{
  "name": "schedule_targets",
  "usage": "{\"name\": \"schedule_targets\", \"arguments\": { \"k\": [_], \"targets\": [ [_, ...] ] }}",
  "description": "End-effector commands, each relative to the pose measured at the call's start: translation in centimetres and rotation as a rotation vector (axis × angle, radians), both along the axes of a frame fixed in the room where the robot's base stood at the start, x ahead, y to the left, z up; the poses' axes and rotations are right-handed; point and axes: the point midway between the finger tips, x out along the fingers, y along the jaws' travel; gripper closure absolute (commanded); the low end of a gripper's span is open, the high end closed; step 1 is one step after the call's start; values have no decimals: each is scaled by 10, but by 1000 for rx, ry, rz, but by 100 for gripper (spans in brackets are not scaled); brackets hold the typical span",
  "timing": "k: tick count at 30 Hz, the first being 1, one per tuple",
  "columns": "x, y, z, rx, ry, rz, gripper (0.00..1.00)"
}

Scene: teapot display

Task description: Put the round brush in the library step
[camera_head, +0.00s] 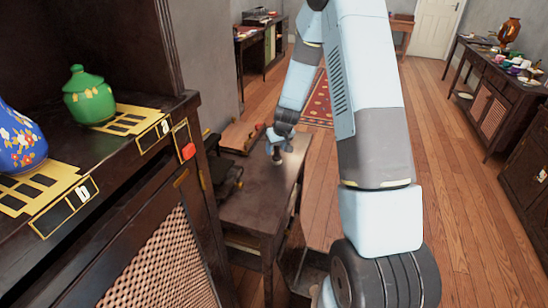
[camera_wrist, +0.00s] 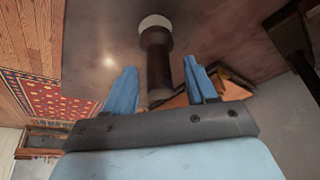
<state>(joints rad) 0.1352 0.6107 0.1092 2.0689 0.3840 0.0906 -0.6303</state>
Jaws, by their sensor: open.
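The round brush (camera_wrist: 157,62) has a dark brown handle and a pale round end. In the wrist view it lies between the two blue fingers of my gripper (camera_wrist: 160,68), which are spread open, with a visible gap on each side. In the head view the brush (camera_head: 277,155) is small and stands on the dark wooden table (camera_head: 248,208), with my gripper (camera_head: 279,142) just above it or around its top. A dark wooden stepped piece (camera_head: 303,268) low beside the table may be the library step; my arm hides part of it.
An orange-brown wooden object (camera_head: 242,135) lies on the table's far end, close to the gripper. A dark object (camera_head: 228,178) is at the table's left edge. A cabinet with a green jar (camera_head: 88,97) and blue jar (camera_head: 20,140) stands left. Open floor (camera_head: 455,190) lies right.

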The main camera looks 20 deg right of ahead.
Motion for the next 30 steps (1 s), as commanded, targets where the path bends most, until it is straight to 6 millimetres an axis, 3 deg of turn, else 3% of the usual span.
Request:
{"name": "schedule_targets", "arguments": {
  "k": [12, 30],
  "targets": [
    [4, 1, -9, 0, 0, 0, 45],
    [3, 0, -9, 0, 0, 0, 100]
  ]
}}
